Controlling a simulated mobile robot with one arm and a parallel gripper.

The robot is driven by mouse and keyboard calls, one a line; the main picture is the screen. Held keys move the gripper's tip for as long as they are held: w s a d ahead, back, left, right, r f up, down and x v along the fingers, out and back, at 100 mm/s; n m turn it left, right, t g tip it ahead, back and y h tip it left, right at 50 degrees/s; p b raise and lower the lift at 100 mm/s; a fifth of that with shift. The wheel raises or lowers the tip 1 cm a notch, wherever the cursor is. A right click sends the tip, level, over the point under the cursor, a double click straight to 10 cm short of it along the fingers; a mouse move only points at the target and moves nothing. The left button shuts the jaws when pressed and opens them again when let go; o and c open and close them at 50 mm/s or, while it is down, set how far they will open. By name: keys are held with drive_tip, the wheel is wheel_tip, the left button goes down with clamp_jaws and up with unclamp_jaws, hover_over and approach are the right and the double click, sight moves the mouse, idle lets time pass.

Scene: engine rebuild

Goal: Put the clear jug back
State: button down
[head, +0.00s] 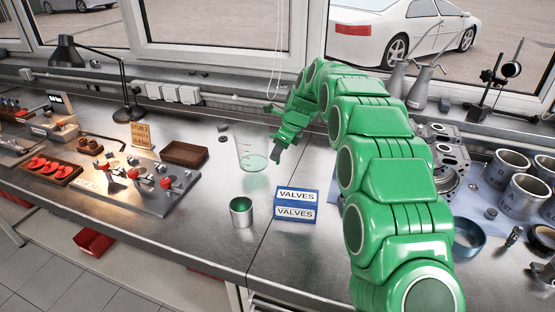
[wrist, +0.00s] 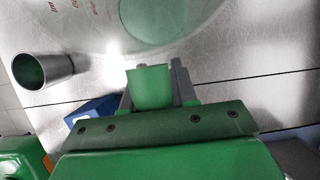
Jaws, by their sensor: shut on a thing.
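The clear jug (head: 251,153) stands upright at the middle of the steel bench, left of my gripper (head: 275,150). It is see-through, with a greenish base and faint red markings. In the wrist view, the clear jug (wrist: 135,25) fills the top of the picture, just beyond the fingertips of my gripper (wrist: 152,82). My gripper is shut on the jug's near side. The exact grip point is hard to see. I cannot tell whether the jug's base touches the bench.
A metal cup (head: 241,211) and blue VALVES boxes (head: 296,204) stand in front of the jug. A brown tray (head: 184,153) and a plate with red-knobbed parts (head: 139,187) lie left. Engine parts and cylinders (head: 512,165) crowd the right. A small dark piece (head: 223,139) lies behind the jug.

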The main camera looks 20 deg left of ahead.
drive_tip(key=shift+w+a+f, duration=0.1)
drive_tip(key=shift+w+f, duration=0.05)
drive_tip(key=shift+f, duration=0.8)
drive_tip(key=shift+w+a+f, duration=0.1)
drive_tip(key=shift+f, duration=0.8)
drive_tip(key=c, duration=0.9)
unclamp_jaws()
drive_tip(key=shift+f, duration=0.1)
drive_tip(key=v, duration=1.2)
drive_tip(key=shift+d, duration=0.1)
